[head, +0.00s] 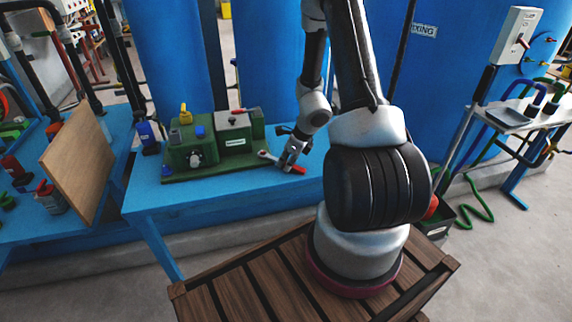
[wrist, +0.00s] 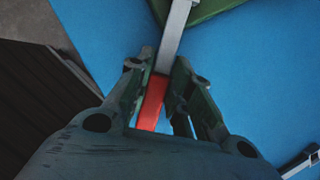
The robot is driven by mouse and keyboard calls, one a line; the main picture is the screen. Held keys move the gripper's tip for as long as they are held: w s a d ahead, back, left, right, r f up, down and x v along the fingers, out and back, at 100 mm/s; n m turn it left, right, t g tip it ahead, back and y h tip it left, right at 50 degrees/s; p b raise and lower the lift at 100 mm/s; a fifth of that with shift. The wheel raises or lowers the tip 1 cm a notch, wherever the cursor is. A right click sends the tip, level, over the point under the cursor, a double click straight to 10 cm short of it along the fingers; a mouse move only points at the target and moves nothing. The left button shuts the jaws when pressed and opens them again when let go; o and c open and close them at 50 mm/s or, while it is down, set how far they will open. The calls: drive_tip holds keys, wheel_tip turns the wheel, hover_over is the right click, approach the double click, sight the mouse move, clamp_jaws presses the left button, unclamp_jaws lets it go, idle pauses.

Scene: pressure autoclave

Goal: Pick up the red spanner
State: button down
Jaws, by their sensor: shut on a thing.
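The red spanner has a red handle (wrist: 152,103) and a grey metal shank (wrist: 172,40) in the wrist view. In the head view the spanner (head: 298,169) lies at the right of the green machine on the blue table, its head end pointing left. My gripper (wrist: 160,75) is shut on the spanner's red handle, one finger on each side, close to where handle meets shank. In the head view my gripper (head: 289,163) is low over the table. I cannot tell whether the spanner touches the table.
The green machine (head: 205,150) with knobs and a red lever stands left of my gripper on the blue table (head: 225,195). A wooden board (head: 75,165) leans at the left. Large blue tanks (head: 165,55) stand behind. The table's front strip is clear.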

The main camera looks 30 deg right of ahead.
wheel_tip(320, 180, up, 10)
idle(0.6)
